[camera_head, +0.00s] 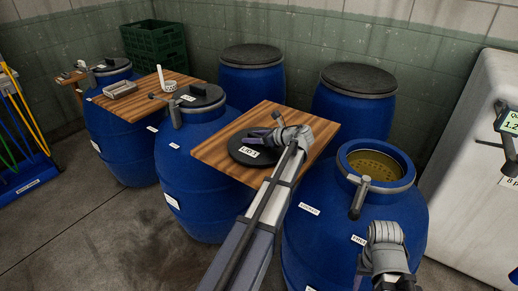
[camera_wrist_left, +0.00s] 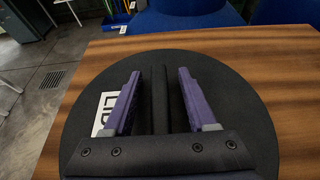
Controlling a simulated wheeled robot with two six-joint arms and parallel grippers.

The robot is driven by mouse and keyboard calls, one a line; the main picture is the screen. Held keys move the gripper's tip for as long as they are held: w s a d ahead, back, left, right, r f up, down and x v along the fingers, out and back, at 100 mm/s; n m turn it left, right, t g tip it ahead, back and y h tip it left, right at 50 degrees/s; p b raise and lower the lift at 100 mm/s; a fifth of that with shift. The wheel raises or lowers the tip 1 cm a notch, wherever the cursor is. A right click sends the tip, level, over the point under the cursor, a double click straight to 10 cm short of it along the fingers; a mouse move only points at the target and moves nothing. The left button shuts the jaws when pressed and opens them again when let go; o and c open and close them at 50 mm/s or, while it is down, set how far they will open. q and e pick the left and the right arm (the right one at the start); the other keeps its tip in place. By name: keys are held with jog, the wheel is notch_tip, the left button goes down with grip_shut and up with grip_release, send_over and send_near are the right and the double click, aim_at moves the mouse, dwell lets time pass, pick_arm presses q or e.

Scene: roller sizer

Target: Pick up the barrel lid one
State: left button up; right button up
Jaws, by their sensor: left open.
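The barrel lid one (camera_head: 240,158) is a flat black disc with a white label, lying on a wooden board. In the left wrist view the lid (camera_wrist_left: 225,110) fills the middle, with a raised black bar handle (camera_wrist_left: 160,95) across it. My left gripper (camera_head: 256,138) is over the lid. Its two purple fingers (camera_wrist_left: 157,85) are apart, one on each side of the handle, with gaps between. My right gripper (camera_head: 385,258) is low at the right of the head view, and its fingers cannot be made out.
An open blue barrel (camera_head: 320,225) with a metal clamp ring and yellowish contents stands right of the board (camera_head: 305,118). Other blue barrels with lids stand behind and left. A second board (camera_head: 140,105) holds small items. A white machine (camera_head: 470,170) is at the right.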

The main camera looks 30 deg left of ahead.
pick_arm(q)
grip_shut()
dwell(0.4)
dwell(1.0)
